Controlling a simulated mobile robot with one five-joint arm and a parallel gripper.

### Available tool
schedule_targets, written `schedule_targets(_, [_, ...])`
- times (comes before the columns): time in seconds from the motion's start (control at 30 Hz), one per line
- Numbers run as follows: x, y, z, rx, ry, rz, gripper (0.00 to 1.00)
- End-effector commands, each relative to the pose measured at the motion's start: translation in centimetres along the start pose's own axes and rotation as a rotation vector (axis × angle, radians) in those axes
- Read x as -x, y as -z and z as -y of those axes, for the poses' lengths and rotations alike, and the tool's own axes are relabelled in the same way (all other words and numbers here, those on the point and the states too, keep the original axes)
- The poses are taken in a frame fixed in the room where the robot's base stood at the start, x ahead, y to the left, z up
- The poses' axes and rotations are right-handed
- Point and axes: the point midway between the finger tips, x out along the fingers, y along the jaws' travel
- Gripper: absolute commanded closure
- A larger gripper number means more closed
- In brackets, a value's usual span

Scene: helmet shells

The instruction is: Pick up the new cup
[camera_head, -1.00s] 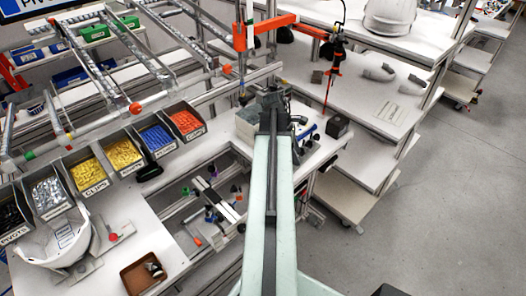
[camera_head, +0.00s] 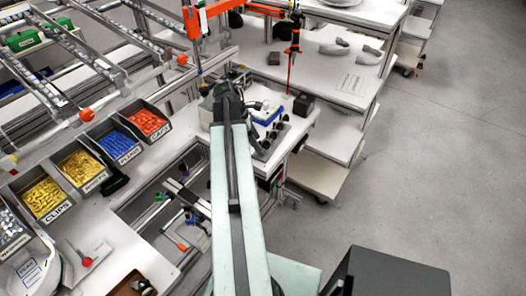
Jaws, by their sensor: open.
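No cup can be made out for certain. A brown tray (camera_head: 130,286) at the bottom left edge is cut off by the frame; something small and light-coloured lies in it, too unclear to name. My pale green arm reaches up the middle of the view. My gripper (camera_head: 228,93) is the dark end of it, over the workbench beside a blue and white device (camera_head: 267,114). Its fingers are hard to tell apart, and nothing is seen held in it.
Labelled bins line the bench at left, among them yellow clips (camera_head: 44,198), blue plugs (camera_head: 121,146) and red caps (camera_head: 148,121). A small black box (camera_head: 303,104) stands right of the device. An orange jib (camera_head: 195,20) hangs above. Open floor (camera_head: 440,170) lies at right.

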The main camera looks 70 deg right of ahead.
Motion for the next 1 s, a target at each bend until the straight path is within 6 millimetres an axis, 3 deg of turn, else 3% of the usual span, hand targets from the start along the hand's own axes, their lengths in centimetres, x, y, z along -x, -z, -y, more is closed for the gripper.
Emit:
schedule_targets(0.03, [-1.8, 0.2, 0.0, -0.002, 0.001, 0.0, 0.49])
schedule_targets(0.13, [-3.6, 0.1, 0.0, -0.003, 0.001, 0.0, 0.49])
schedule_targets(0.4, [-3.7, -0.3, 0.0, -0.002, 0.001, 0.0, 0.49])
schedule_targets(0.47, [-3.7, -0.3, 0.0, -0.002, 0.001, 0.0, 0.63])
schedule_targets(0.6, [-3.7, -0.3, 0.0, -0.002, 0.001, 0.0, 1.0])
schedule_targets(1.0, [-2.9, -0.7, 0.0, -0.003, 0.002, 0.0, 1.0])
